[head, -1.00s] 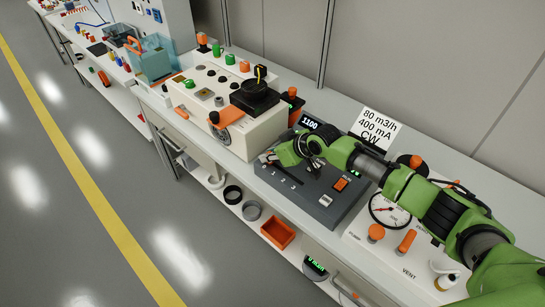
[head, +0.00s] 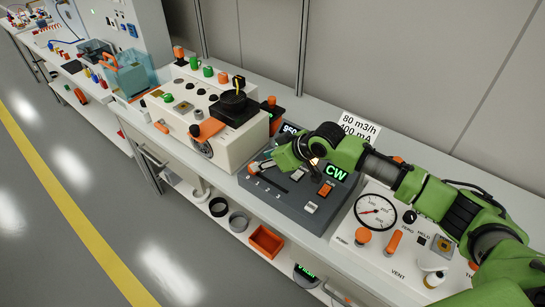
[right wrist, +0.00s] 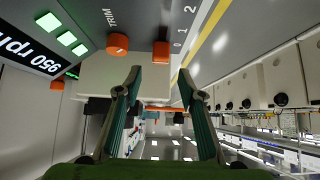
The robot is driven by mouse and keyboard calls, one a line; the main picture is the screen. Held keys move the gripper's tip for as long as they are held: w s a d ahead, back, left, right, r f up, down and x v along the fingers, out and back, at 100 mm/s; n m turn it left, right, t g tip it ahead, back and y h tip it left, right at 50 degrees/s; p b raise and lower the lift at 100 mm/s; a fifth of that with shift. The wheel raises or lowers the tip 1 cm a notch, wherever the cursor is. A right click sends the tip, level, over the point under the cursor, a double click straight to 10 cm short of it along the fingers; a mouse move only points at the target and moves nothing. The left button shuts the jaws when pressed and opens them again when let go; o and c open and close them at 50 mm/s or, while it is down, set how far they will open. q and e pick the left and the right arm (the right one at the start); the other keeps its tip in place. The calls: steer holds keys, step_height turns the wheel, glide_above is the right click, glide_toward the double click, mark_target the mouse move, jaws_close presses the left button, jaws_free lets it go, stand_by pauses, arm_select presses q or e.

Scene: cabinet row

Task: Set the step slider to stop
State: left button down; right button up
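The step slider is on the dark grey control panel (head: 325,207), along a row of number marks. In the right wrist view an orange knob (right wrist: 160,51), seemingly the slider's, sits beside the 0 mark, with 1 and 2 further up the picture. My right gripper (head: 272,163) is low over the panel's left part and partly covers that area in the head view. In the right wrist view its two fingers (right wrist: 163,80) are apart with nothing clearly between them. Contact with the knob cannot be told. My left gripper is not in view.
An orange TRIM knob (right wrist: 117,43) is close by. A lit CW display (head: 337,173) and an orange rocker switch (head: 325,190) share the panel. A cream box (head: 205,110) with a black handle stands to its left, and a white gauge panel (head: 375,225) to its right.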

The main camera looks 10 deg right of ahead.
steer(key=shift+v, duration=2.3)
